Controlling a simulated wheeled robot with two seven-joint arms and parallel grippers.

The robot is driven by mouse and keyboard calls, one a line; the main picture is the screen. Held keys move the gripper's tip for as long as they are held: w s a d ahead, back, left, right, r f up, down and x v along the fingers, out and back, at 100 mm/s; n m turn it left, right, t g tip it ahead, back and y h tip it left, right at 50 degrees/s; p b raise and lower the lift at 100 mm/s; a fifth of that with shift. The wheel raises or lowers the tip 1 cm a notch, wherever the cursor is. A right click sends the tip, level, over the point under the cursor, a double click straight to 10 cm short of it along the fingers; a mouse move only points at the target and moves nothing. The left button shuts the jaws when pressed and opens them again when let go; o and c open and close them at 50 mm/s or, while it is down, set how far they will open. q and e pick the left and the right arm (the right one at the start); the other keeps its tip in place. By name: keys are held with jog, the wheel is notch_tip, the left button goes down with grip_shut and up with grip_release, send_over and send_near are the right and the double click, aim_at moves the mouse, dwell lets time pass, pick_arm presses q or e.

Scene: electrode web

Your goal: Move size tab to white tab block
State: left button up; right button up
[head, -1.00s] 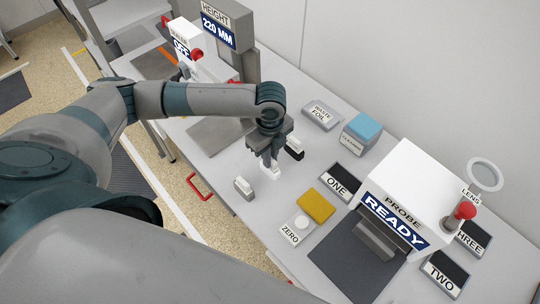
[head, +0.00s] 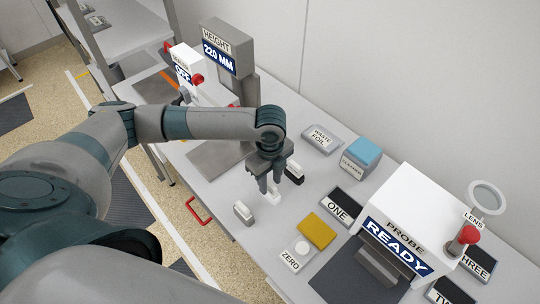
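My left gripper (head: 269,186) points down over the table, directly above a small white block (head: 273,198). Its fingertips are at the top of that block; I cannot tell whether they grip it. A small black block with a pale front (head: 294,173) stands just behind and right of the gripper. A small grey block with a pale face (head: 243,213) stands in front and to the left. No separate size tab can be made out; it may be hidden at the fingers. My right gripper is out of view.
The yellow pad (head: 317,230) and ZERO plate (head: 295,256) lie nearer. The PROBE box (head: 414,205), reading READY, stands right. The cleaner block (head: 361,158) and WASTE FOIL box (head: 321,139) are behind. The HEIGHT post (head: 246,90) rises at left. Table around the grey block is clear.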

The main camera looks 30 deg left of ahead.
aim_at(270, 184)
pick_arm(q)
notch_tip(270, 184, up, 16)
jog(key=b, duration=0.3)
jog(key=shift+r+b, duration=0.15)
jog(key=shift+b, duration=0.25)
dwell(1.0)
